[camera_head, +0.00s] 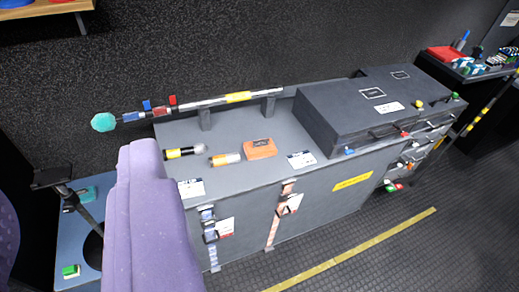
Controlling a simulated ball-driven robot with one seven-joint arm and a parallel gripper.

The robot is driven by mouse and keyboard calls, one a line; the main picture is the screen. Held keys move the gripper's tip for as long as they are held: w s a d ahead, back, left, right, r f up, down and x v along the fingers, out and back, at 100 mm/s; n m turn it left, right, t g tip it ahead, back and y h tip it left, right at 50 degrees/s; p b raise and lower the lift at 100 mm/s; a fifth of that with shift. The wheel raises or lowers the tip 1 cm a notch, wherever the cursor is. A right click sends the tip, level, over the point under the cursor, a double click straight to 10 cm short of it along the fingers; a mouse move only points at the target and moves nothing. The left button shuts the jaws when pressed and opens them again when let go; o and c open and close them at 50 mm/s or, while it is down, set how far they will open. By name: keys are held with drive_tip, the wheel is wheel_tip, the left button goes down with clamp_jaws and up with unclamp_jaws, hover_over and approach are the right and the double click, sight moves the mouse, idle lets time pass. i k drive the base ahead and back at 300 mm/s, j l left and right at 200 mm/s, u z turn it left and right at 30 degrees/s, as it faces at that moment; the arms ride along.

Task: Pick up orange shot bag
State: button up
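The orange shot bag (260,149) is a small, flat orange block-like bag with a dark marking on top. It lies on the grey top of a long cabinet (235,127), near the middle of the picture. To its left, close by, lies an orange and white cylinder (224,159). Nothing covers the bag. I do not see my gripper in this view.
A black and yellow cylinder (184,152) lies further left. A dark case (360,108) stands right of the bag. A striped pole (220,100) runs behind it on supports. A purple chair (147,220) stands front left. Floor at the front right is clear.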

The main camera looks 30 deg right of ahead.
sight(257, 149)
drive_tip(key=i+l, duration=1.85)
